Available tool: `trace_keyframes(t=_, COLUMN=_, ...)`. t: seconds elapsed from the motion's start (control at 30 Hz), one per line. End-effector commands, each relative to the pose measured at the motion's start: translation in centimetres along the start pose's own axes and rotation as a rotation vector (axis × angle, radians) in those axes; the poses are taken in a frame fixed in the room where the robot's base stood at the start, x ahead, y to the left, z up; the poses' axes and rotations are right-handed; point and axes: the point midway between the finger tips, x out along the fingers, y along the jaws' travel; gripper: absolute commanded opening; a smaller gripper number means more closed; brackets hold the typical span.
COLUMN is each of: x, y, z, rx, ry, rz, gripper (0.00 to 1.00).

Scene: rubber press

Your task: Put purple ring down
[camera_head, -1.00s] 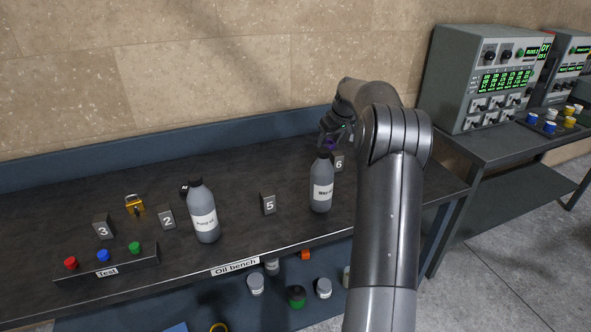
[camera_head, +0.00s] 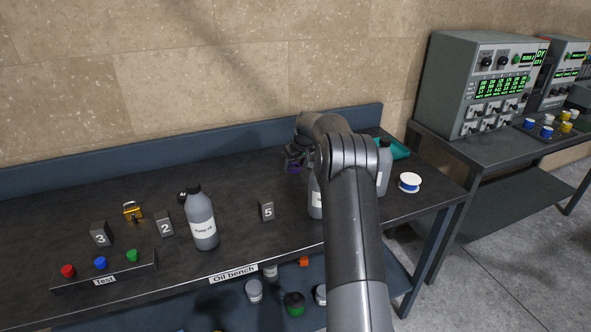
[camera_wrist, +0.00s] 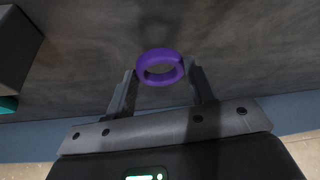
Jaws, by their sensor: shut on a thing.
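The purple ring (camera_wrist: 160,55) is between the fingertips of my gripper (camera_wrist: 160,80) in the wrist view, with the dark bench top behind it. My gripper is shut on the ring. In the head view my gripper (camera_head: 294,160) is over the back part of the oil bench (camera_head: 110,192), and a bit of purple (camera_head: 294,168) shows under it. My arm hides part of this area. I cannot tell how high the ring is above the bench top.
A grey bottle (camera_head: 201,222) stands left of my arm. A second bottle (camera_head: 315,200) is partly behind my arm, and a third (camera_head: 384,168) stands right of it. A white and blue spool (camera_head: 410,182) lies at the right. Card 5 (camera_head: 266,211) stands near the middle, with clear bench around it.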

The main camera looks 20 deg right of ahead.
Motion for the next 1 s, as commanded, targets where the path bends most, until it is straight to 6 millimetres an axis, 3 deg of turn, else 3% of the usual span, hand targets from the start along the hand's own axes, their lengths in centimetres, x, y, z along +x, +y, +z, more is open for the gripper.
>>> trace_keyframes(t=0.13, x=1.9, y=0.0, z=0.8, rx=0.001, ry=0.0, rz=-0.001, gripper=0.28)
trace_keyframes(t=0.5, x=2.3, y=0.0, z=1.0, rx=0.001, ry=0.0, rz=-0.001, gripper=0.28)
trace_keyframes(t=0.53, x=2.2, y=0.0, z=1.0, rx=0.0, ry=0.0, rz=-0.001, gripper=0.53)
trace_keyframes(t=0.77, x=2.2, y=0.0, z=0.9, rx=0.0, ry=0.0, rz=-0.001, gripper=0.71)
trace_keyframes(t=1.0, x=2.2, y=0.0, z=0.9, rx=0.0, ry=0.001, rz=0.0, gripper=0.72)
